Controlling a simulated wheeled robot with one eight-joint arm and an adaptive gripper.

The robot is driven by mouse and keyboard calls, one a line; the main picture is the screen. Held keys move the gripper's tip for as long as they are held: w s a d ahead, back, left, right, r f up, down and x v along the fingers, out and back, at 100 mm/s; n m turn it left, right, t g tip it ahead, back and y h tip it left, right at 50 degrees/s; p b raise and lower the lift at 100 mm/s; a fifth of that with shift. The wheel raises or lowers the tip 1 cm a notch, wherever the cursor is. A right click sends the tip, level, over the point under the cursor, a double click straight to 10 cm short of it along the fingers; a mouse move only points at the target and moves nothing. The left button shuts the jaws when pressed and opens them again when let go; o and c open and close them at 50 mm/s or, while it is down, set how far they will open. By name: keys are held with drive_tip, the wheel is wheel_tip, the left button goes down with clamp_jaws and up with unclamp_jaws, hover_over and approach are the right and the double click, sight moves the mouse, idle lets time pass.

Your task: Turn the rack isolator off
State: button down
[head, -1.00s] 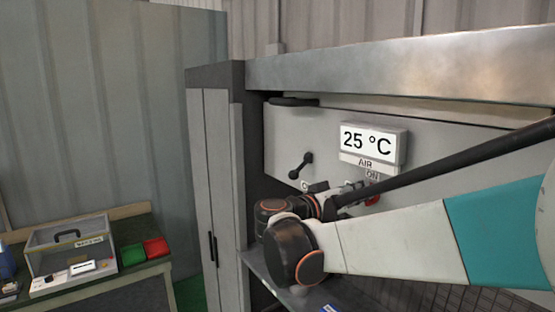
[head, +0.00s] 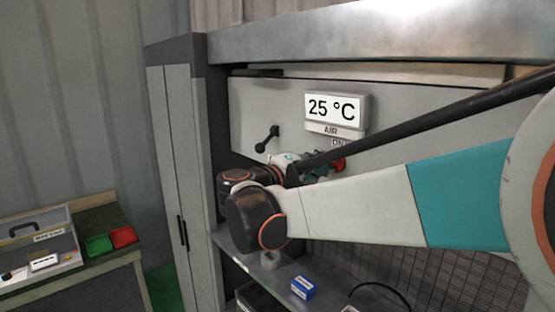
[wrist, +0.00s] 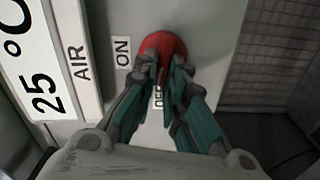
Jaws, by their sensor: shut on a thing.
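The rack isolator is a red rotary knob (wrist: 163,48) on a pale grey panel, seen in the wrist view with an ON label (wrist: 122,52) beside it and a partly covered OFF label (wrist: 158,97). My gripper (wrist: 166,72), with teal and grey fingers, is shut on the knob. The fingers hide much of the knob's grip, so its exact setting is hard to tell. In the head view, the red knob (head: 338,164) shows just right of my gripper (head: 322,162), below the ON label (head: 338,142). My arm covers part of the panel there.
A display (head: 334,108) reading 25 °C sits above an AIR label. A black lever (head: 267,138) is on the panel to the left. A shelf below holds a blue box (head: 304,287). A bench (head: 70,280) with red and green trays stands at far left.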

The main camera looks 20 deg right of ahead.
drive_tip(key=shift+f+n, duration=0.1)
drive_tip(key=shift+n, duration=0.9)
drive_tip(key=c, duration=1.6)
unclamp_jaws()
drive_tip(key=shift+a, duration=0.15)
drive_tip(key=shift+c, duration=0.2)
